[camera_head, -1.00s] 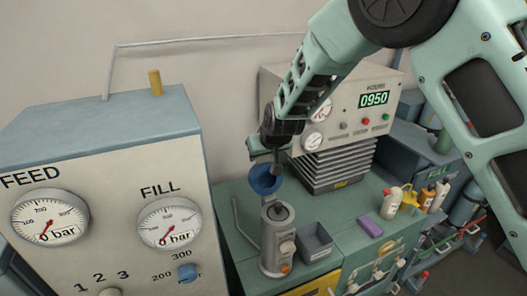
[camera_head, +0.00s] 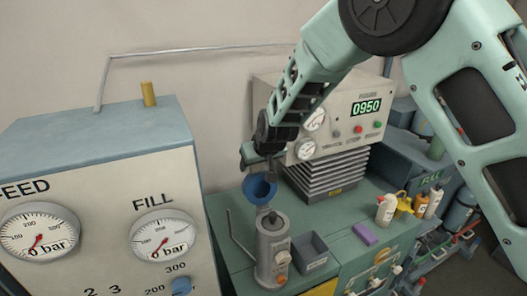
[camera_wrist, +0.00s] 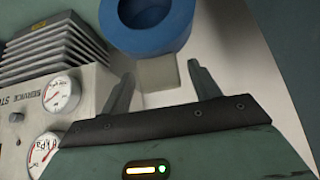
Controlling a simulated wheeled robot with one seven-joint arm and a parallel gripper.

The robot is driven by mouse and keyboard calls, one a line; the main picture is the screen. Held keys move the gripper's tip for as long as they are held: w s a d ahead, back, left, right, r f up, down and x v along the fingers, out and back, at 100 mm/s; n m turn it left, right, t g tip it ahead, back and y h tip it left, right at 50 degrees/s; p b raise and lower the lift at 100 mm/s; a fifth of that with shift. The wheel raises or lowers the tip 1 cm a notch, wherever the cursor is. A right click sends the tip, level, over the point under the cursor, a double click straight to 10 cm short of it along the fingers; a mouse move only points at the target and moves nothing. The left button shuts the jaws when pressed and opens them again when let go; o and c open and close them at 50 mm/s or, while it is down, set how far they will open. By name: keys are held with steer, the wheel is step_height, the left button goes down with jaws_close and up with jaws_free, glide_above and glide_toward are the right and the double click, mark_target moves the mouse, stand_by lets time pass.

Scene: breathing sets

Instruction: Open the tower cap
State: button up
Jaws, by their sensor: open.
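The grey tower (camera_head: 272,254) stands upright on the green bench, its round top facing up and an orange knob low on its front. The blue round cap (camera_head: 259,188) is tipped up above and behind the tower's top, with its hollow face showing. It also shows in the wrist view (camera_wrist: 150,38), with a grey block just below it. My gripper (camera_head: 265,168) is just above the cap. In the wrist view my two fingers (camera_wrist: 162,84) are spread with nothing held, and the cap is beyond their tips. Whether a finger touches the cap cannot be told.
The FEED and FILL gauge panel (camera_head: 100,225) stands at left. The instrument box (camera_head: 345,115) reading 0950 is behind my gripper. A bent rod (camera_head: 238,235) is left of the tower; a grey bin (camera_head: 309,252), purple block (camera_head: 365,234) and bottles (camera_head: 386,209) are at right.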

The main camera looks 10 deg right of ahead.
steer(key=b+v, duration=0.3)
steer(key=v, duration=1.3)
steer(key=shift+r, duration=0.25)
steer(key=shift+s, duration=0.15)
steer(key=s+d+f+n+g+b, duration=0.1)
steer(key=s+f+g+b, duration=0.1)
steer(key=s+f, duration=0.4)
steer(key=s+d+f+n+g+h+b, duration=0.1)
steer(key=s+f+b, duration=0.3)
steer(key=s, duration=1.1)
steer(key=s+d+f+n+g+b, duration=0.2)
steer(key=s+f+g+b, duration=0.1)
steer(key=s+f, duration=0.5)
steer(key=s+g, duration=0.1)
steer(key=s, duration=0.2)
steer(key=shift+f+n+b, duration=0.3)
steer(key=shift+f, duration=0.05)
